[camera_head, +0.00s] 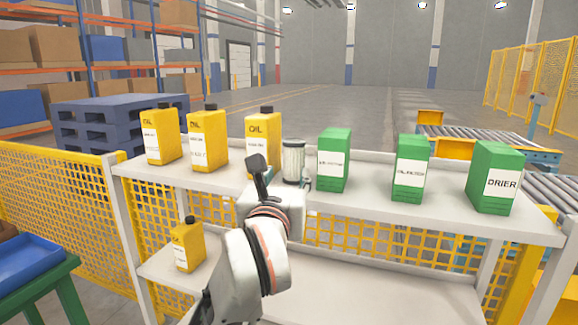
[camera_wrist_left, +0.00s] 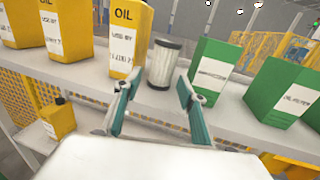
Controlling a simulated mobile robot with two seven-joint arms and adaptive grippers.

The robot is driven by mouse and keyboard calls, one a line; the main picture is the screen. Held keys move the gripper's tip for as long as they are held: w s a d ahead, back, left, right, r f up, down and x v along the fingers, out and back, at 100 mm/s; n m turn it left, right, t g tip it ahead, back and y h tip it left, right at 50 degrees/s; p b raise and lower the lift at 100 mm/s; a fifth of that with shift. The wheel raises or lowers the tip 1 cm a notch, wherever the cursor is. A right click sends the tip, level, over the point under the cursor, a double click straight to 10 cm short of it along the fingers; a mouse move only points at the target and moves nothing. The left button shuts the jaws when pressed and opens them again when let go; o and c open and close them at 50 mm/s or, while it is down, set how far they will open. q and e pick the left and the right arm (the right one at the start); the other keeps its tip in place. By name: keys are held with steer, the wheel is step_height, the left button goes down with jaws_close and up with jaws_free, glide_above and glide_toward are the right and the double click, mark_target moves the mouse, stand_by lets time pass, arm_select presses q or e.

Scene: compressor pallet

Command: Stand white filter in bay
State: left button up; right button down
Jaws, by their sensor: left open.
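The white filter (camera_head: 293,161) is a pleated cylinder with a dark top band. It stands upright on the upper shelf (camera_head: 375,200), between a yellow oil can (camera_head: 262,130) on its left and a green box (camera_head: 334,160) on its right. In the left wrist view the filter (camera_wrist_left: 164,64) stands just beyond and between the parted fingers. My left gripper (camera_head: 281,183) is open and empty in front of the filter; its teal fingers (camera_wrist_left: 158,104) show at both sides. My right gripper is not in view.
Two more yellow oil cans (camera_head: 207,140) stand left on the upper shelf, and green boxes (camera_head: 410,168) stand right. One yellow can (camera_head: 187,246) is on the lower shelf (camera_head: 370,295), which is otherwise bare where visible. A yellow mesh fence (camera_head: 60,195) is at left.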

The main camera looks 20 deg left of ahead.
mark_target(293, 167)
arm_select(q)
steer(key=w, duration=0.5)
steer(key=w+a, duration=0.1)
steer(key=w, duration=0.1)
steer(key=shift+w+p, duration=0.3)
steer(key=shift+w, duration=0.1)
steer(key=shift+d, duration=0.1)
steer(key=shift+c, duration=0.4)
steer(key=c, duration=0.8)
